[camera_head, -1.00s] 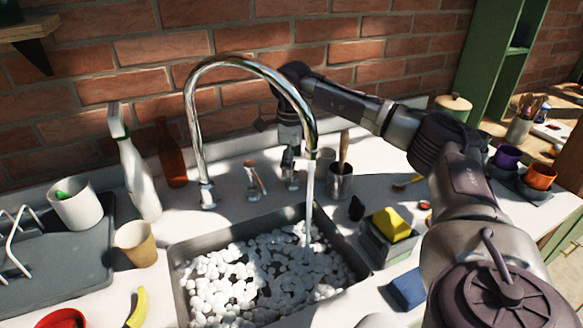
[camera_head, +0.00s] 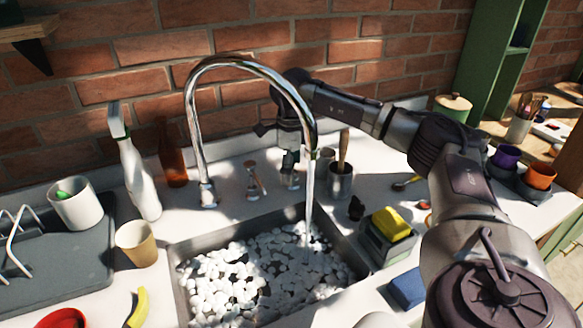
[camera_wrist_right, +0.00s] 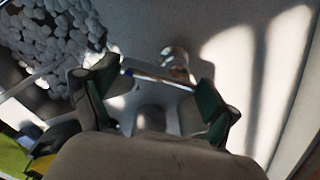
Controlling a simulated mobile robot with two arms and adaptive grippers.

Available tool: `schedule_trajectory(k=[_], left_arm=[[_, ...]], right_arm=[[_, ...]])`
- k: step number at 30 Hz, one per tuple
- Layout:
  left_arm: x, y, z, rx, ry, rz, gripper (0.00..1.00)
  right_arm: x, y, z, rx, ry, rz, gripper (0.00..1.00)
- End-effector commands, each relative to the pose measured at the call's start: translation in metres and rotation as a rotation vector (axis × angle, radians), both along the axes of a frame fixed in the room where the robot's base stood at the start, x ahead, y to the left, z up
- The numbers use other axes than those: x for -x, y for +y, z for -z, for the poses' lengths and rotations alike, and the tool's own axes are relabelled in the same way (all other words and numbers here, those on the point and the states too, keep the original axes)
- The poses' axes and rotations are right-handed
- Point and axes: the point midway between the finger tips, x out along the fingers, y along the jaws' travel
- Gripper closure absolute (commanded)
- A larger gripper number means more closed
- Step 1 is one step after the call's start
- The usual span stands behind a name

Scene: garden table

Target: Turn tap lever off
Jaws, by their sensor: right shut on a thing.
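The chrome tap (camera_head: 195,130) arches over the sink, and water (camera_head: 309,195) runs from its spout. A small chrome lever handle (camera_head: 253,180) stands behind the sink, left of my right gripper. My right gripper (camera_head: 289,160) points down behind the spout, its fingertips partly hidden. In the right wrist view, its two green-padded fingers (camera_wrist_right: 155,95) are on either side of a thin chrome lever (camera_wrist_right: 158,77) with a blue dot at one end. They are shut on this lever, though the contact is hard to see. My left gripper is not in view.
The grey sink (camera_head: 180,285) holds many white lumps. A cup with a wooden handle (camera_head: 341,182) stands right of my gripper. A sponge on a holder (camera_head: 391,223) is at the sink's right. A spray bottle (camera_head: 138,175) and brown bottle (camera_head: 172,158) stand left. The brick wall is close behind.

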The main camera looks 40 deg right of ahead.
Motion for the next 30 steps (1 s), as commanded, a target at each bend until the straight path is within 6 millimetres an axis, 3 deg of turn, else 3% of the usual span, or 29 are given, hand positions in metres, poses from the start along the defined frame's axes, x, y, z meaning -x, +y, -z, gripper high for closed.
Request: schedule_trajectory(k=[8,30], left_arm=[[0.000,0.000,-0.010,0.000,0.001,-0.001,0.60],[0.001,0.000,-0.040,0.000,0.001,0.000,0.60]], right_arm=[[-0.002,0.002,-0.002,-0.001,0.002,0.140,0.47],[-0.015,0.003,-0.002,-0.001,-0.001,0.769,0.47]])
